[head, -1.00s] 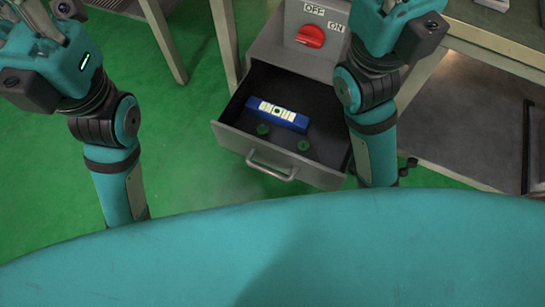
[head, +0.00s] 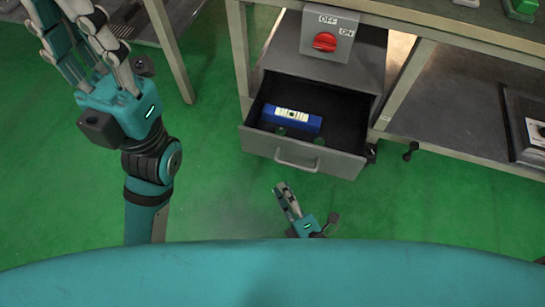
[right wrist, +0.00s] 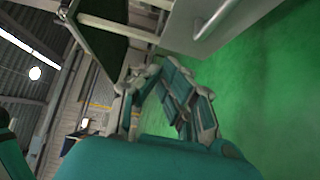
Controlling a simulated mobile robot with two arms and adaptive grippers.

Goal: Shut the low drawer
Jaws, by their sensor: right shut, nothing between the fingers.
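The low drawer (head: 245,138) is a grey metal drawer, pulled open, below a box with a red switch. A blue spirit-level-like item (head: 291,118) and small dark green round things lie in it. Its handle (head: 297,164) is on the front; the drawer front and handle also show at the top of the right wrist view (right wrist: 180,28). My right gripper (head: 279,187) is shut and empty, in front of and below the handle, apart from it. In the right wrist view its fingers (right wrist: 148,70) come together. My left gripper (head: 80,10) is raised at the upper left, its fingertips partly cut off by the frame edge.
The red switch (head: 325,42) sits on the box above the drawer. A table leg (head: 238,45) stands left of the cabinet. A shelf (head: 450,110) lies to the right. The green floor (head: 210,190) in front of the drawer is clear.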

